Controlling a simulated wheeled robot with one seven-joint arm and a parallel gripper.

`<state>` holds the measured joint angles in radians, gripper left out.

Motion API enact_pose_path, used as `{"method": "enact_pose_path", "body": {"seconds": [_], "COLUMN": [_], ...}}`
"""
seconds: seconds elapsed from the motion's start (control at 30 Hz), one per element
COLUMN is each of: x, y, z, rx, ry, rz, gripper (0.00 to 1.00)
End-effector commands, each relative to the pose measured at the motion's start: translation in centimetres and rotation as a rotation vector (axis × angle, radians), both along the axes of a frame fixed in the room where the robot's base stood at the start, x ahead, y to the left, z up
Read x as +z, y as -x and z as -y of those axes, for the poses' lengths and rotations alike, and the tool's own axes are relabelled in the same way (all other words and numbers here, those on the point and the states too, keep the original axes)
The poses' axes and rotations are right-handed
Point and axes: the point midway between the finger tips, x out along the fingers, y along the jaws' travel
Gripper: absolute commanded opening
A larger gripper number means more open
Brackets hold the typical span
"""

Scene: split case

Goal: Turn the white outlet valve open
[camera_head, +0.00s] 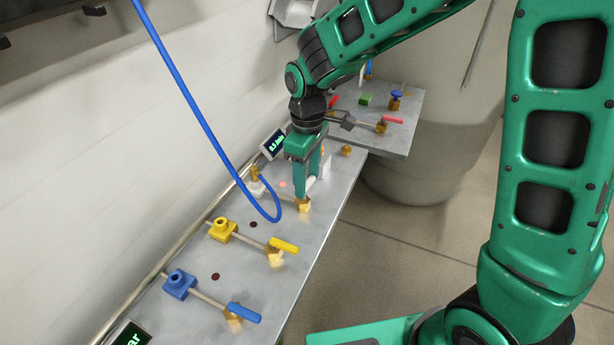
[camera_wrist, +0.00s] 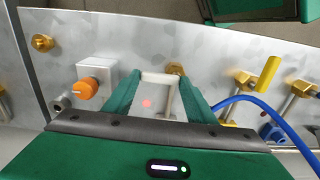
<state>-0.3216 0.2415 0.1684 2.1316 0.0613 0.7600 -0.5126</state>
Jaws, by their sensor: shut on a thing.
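The white outlet valve has a brass body (camera_head: 303,205) on the grey metal bench, at the end of a thin pipe from a white fitting (camera_head: 257,188). Its white handle (camera_head: 311,183) is partly hidden by my fingers. My gripper (camera_head: 308,187) points down over this valve and is shut on the white handle. In the wrist view, the handle (camera_wrist: 158,76) spans between the fingertips of my gripper (camera_wrist: 159,82), with the brass body (camera_wrist: 174,68) just beyond it.
A blue hose (camera_head: 196,110) hangs in a loop close to the gripper's left. Yellow (camera_head: 284,245) and blue (camera_head: 244,312) valve handles are nearer. A white block with an orange knob (camera_wrist: 86,88) stands beside the gripper. A second bench (camera_head: 408,115) with red-handled valves lies behind.

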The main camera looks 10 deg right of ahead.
Motion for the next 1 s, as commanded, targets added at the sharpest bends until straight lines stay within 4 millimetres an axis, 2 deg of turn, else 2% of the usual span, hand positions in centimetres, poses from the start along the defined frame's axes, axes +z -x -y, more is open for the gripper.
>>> {"method": "enact_pose_path", "body": {"seconds": [0.63, 0.67, 0.7, 0.73, 1.0], "x": [0.11, 0.11, 0.1, 0.1, 0.07], "y": [-0.47, -0.48, -0.47, -0.45, -0.26], "z": [0.37, 0.38, 0.37, 0.35, 0.13], "rx": [0.036, 0.036, 0.036, 0.036, 0.042], "ry": [0.005, 0.005, 0.005, 0.004, 0.002], "rz": [0.007, 0.007, 0.007, 0.006, 0.003], "gripper": [0.28, 0.55, 0.65, 0.7, 0.7]}}
